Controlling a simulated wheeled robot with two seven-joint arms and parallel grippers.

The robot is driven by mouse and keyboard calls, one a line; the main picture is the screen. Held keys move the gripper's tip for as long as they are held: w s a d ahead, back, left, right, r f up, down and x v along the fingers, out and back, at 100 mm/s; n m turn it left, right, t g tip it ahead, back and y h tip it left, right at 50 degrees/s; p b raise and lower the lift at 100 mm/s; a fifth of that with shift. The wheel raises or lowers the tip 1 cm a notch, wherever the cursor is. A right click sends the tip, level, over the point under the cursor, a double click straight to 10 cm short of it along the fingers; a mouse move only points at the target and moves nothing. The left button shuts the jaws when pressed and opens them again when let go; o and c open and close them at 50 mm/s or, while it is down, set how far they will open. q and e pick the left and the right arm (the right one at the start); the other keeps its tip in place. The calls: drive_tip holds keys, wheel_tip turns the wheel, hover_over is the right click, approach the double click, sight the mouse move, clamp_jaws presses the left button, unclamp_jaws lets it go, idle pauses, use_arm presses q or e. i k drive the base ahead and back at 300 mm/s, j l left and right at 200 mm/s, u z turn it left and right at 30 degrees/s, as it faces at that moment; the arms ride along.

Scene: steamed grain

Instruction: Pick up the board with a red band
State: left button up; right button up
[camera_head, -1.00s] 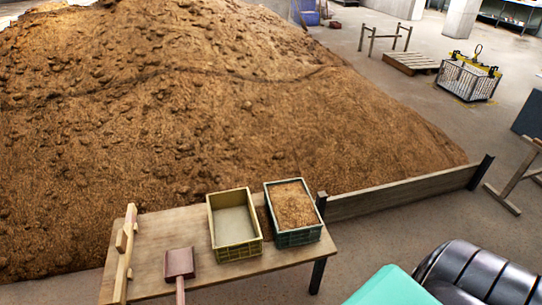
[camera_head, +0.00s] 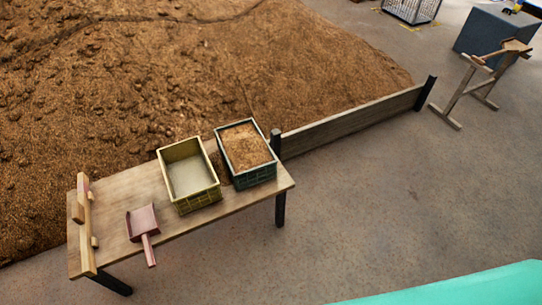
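A wooden board with a block-like grip (camera_head: 87,225) stands on edge at the left end of the wooden table (camera_head: 130,182). I cannot make out a red band on it. A wooden piece (camera_head: 516,46) lies on top of a wooden trestle (camera_head: 466,88) at the upper right; it is too small to tell whether it has a red band. Neither of my grippers is in view.
The table also holds a reddish scoop (camera_head: 143,222), an empty yellow crate (camera_head: 190,174) and a green crate (camera_head: 247,178) full of grain. A grain heap (camera_head: 150,80) lies behind, edged by a plank wall (camera_head: 350,122).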

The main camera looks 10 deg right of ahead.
sight(80, 209)
drive_tip(key=u, duration=1.5)
drive_tip(key=i+j+z, duration=0.15)
drive_tip(key=i+j, duration=0.2)
drive_tip(key=i+j+z, duration=0.15)
drive_tip(key=i+j, duration=0.15)
drive_tip(key=j, duration=0.3)
